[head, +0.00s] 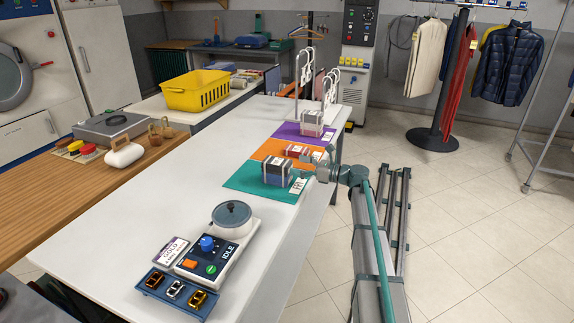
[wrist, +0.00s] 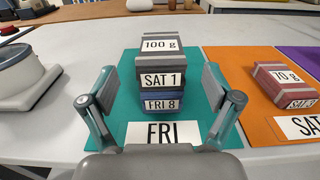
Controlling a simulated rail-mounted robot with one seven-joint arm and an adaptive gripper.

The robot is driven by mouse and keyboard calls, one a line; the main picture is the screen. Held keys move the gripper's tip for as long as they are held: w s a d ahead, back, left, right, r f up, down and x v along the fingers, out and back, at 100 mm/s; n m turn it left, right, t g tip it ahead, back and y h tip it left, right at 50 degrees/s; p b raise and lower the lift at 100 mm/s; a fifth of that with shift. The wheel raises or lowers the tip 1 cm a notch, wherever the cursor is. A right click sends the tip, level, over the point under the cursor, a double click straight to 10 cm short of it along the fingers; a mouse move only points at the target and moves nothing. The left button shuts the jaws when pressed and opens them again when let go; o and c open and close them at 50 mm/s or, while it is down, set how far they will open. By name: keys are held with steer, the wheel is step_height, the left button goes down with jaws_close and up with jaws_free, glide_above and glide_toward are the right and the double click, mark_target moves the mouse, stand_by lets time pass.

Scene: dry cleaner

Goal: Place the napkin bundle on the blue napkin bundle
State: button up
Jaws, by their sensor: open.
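On the teal FRI mat (head: 240,180), a grey napkin bundle (wrist: 162,58) marked 100 g and SAT 1 sits squarely on top of a blue napkin bundle (wrist: 162,101) marked FRI 8. The stack looks upright in the wrist view. The grey bundle also shows in the head view (head: 277,165). My gripper (wrist: 160,85) is open and empty, with one finger on each side of the stack's near face. A gap shows between each finger and the bundles. In the head view my gripper (head: 307,171) is at the stack's right side.
A red napkin bundle (wrist: 285,82) marked 70 g and SAT 3 lies on the orange mat (wrist: 232,62). Another bundle (head: 312,118) is on the purple mat (head: 285,130). White hanger stands rise behind. A control box (head: 218,252) stands nearer; the white table (head: 160,205) has bare room left.

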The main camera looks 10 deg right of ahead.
steer(key=v, duration=0.5)
steer(key=shift+s+d, duration=0.1)
steer(key=shift+d, duration=0.05)
